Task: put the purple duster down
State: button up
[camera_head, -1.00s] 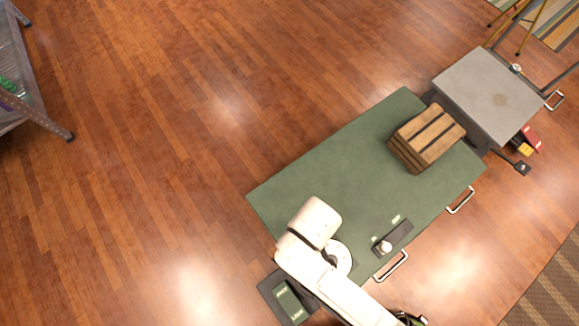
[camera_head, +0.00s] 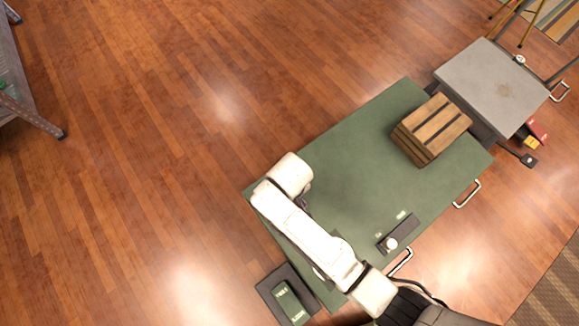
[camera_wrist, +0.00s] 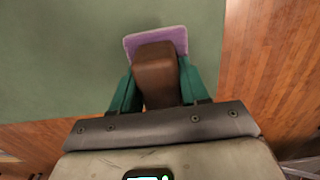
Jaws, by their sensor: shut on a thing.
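In the wrist view, my gripper (camera_wrist: 153,92) has green fingers shut on the brown handle (camera_wrist: 156,72) of the purple duster. The duster's flat purple pad (camera_wrist: 130,42) shows past the handle. Behind it lies a green tabletop (camera_wrist: 60,60), with an edge close by on the right and below. Whether the pad touches the tabletop, I cannot tell. In the head view, my white arm reaches over the left end of the green table (camera_head: 350,175); my gripper and the duster are hidden there.
A slatted wooden crate (camera_head: 432,128) stands near the table's far right end. A small dark device with a white knob (camera_head: 398,234) sits by the front edge. A grey-topped stand (camera_head: 490,85) adjoins the right end. The table's middle is clear.

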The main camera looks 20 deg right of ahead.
jog(key=shift+w+f, duration=0.2)
jog(key=shift+f, duration=0.1)
jog(key=shift+w+f+b, duration=0.15)
jog(key=shift+f+b, duration=0.45)
jog(key=shift+f, duration=1.05)
jog(key=shift+f, duration=0.15)
jog(key=o, duration=1)
notch_tip(320, 180, up, 12)
jog(key=p, duration=0.3)
jog(key=shift+p, duration=0.3)
